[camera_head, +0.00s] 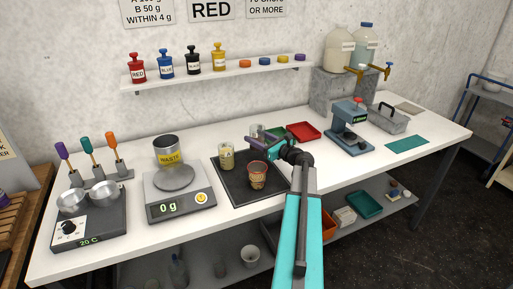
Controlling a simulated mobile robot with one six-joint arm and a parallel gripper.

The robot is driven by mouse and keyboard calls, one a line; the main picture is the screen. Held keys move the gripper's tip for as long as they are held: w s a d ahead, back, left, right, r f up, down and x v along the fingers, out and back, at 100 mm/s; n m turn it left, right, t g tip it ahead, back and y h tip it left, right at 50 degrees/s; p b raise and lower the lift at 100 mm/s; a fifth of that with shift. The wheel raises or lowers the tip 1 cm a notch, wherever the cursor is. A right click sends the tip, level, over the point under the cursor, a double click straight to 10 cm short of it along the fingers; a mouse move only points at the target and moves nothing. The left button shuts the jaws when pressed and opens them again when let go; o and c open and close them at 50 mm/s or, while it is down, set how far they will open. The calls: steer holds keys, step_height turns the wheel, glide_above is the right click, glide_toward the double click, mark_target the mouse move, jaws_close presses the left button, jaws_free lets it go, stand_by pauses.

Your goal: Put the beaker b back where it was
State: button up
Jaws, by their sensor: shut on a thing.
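My gripper (262,142) reaches in from the right over the back edge of the black mat (238,192). It is shut on a small pale beaker (257,130), which I take to be beaker b; its lettering is too small to read. The gripper's fingers hide part of it, and I cannot tell whether its base touches the table. A cream-coloured beaker (226,157) stands upright on the mat's back left. A brownish cup with a red rim (258,176) stands on the mat in front of the gripper.
A scale reading 0 g (180,200) is left of the mat, with a yellow-labelled waste pot (167,151) behind it. A red tray (303,132) and a blue-green press (349,130) are to the right. Bare table lies along the front right.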

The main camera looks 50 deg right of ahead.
steer(key=shift+f, duration=0.7)
steer(key=shift+f, duration=0.15)
steer(key=shift+f+p, duration=0.5)
steer(key=shift+f, duration=1.25)
steer(key=shift+f, duration=0.15)
steer(key=o, duration=1.3)
steer(key=s+b, duration=0.3)
steer(key=s, duration=0.9)
steer(key=shift+s, duration=0.1)
